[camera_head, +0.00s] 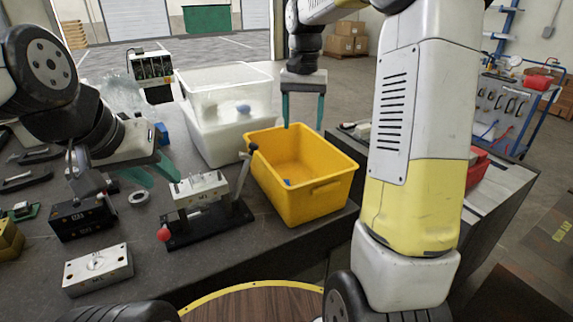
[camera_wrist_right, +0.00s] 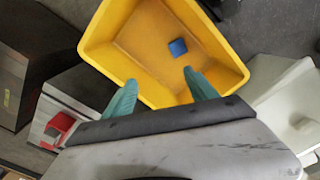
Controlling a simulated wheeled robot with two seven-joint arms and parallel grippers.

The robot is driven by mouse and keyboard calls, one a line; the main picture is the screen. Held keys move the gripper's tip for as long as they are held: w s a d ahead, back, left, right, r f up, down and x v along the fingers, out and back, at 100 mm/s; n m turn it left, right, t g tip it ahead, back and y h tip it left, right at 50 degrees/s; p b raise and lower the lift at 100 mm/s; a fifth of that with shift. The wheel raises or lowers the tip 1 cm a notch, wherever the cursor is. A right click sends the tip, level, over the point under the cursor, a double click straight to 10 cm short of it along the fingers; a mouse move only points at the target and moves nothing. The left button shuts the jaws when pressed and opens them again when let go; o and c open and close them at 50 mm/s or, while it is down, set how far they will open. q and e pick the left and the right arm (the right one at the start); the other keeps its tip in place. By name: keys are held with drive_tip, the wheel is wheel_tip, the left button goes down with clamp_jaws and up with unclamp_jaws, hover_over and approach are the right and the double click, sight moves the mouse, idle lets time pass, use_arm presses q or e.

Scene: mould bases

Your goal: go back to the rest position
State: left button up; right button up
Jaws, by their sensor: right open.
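My right gripper (camera_head: 303,110) is open and empty, pointing down at the back edge of the yellow bin (camera_head: 330,205). In the right wrist view its teal fingers (camera_wrist_right: 160,80) stand apart over the yellow bin (camera_wrist_right: 110,55), with nothing between them. A small blue block (camera_wrist_right: 178,47) lies on the bin floor; it also shows in the head view (camera_head: 287,182). My left gripper (camera_head: 152,175) is low over the table, with its teal fingers apart, behind a clamp fixture (camera_head: 205,228) holding a light metal mould base (camera_head: 200,188). I see nothing held there.
A translucent white bin (camera_head: 215,140) with a bluish thing in it stands behind the yellow bin. A silver mould base (camera_head: 98,268), a black mould base (camera_head: 85,217) and a metal ring (camera_head: 138,197) lie on the dark table (camera_head: 200,270). A blue tool rack (camera_head: 515,100) stands right.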

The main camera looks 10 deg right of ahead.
drive_tip(key=shift+r, duration=0.85)
drive_tip(key=s+a+n+t+y, duration=0.2)
drive_tip(key=s+n+t, duration=0.2)
drive_tip(key=s, duration=2)
drive_tip(key=shift+r+t, duration=0.4)
drive_tip(key=shift+t, duration=0.7)
drive_tip(key=shift+s+a, duration=0.1)
